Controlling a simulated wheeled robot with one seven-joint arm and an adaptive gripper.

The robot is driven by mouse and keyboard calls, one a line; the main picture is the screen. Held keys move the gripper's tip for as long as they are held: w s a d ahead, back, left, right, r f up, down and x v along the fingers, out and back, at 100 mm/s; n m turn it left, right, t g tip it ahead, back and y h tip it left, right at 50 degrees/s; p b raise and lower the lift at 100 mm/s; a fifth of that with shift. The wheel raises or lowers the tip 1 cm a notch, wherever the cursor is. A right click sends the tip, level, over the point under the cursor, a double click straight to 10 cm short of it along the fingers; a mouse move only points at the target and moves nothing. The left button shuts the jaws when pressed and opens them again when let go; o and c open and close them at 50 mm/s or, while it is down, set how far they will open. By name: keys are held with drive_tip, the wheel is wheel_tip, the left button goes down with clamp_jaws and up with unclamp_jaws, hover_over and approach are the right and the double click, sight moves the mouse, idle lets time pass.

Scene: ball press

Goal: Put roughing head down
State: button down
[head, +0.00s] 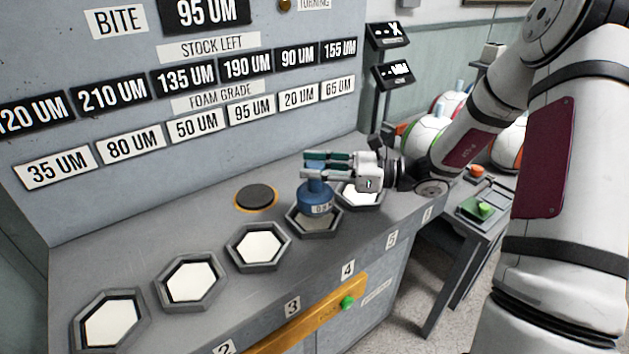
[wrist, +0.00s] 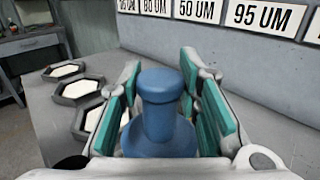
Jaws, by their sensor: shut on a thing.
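The roughing head is most likely the blue knobbed piece (head: 314,196) with a pale label on its front. My gripper (head: 318,163) is shut on its upper part, coming in from the right. The piece is upright at the hexagonal socket (head: 314,221) behind the number 4 and 5 tags. I cannot tell whether its base touches the socket. In the wrist view the blue piece (wrist: 160,112) stands between the two teal finger pads. Its lower end is hidden there.
Other hexagonal sockets with white inserts lie along the bench, one at left-middle (head: 259,247). A dark round disc (head: 256,197) with an orange rim lies behind. The panel with number plates (head: 130,145) rises at the back. A green button (head: 347,303) is on the front.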

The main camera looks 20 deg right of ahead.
sight(315, 181)
drive_tip(key=shift+w+f, duration=0.1)
drive_tip(key=shift+f, duration=1.55)
drive_tip(key=shift+f, duration=0.1)
drive_tip(key=c, duration=1.2)
unclamp_jaws()
drive_tip(key=shift+f, duration=0.1)
